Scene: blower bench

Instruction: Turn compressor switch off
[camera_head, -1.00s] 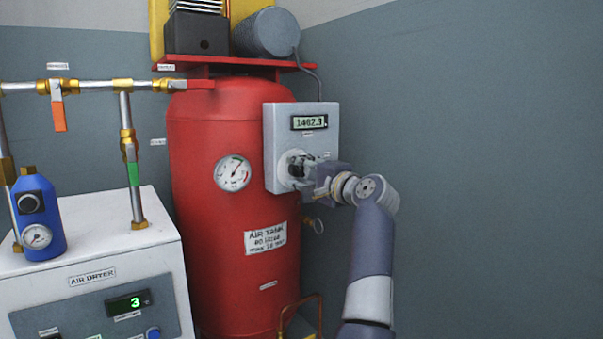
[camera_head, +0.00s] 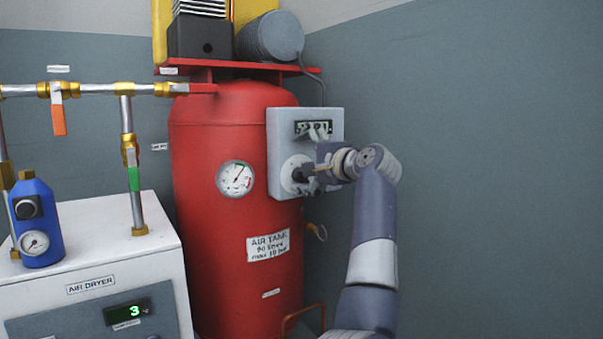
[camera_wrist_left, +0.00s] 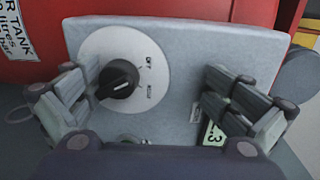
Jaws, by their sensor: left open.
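The compressor switch is a black knob (camera_wrist_left: 118,80) on a round white dial plate (camera_wrist_left: 145,45). It sits on the front of a grey control box (camera_head: 283,128). In the left wrist view its white pointer line faces roughly the lower of two small labels; the upper one appears to read OFF. My left gripper (camera_head: 311,152) is in front of the box, fingers spread wide. In the left wrist view (camera_wrist_left: 152,88) one finger is close beside the knob and the other is well to the right. I cannot tell whether the near finger touches the knob. My right gripper is not visible.
A red air tank (camera_head: 205,140) with a round gauge (camera_head: 235,178) stands left of the box. The box's display (camera_head: 300,126) is partly covered by a finger. The white air dryer (camera_head: 160,235) and pipes (camera_head: 90,89) are farther left. Grey wall is at right.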

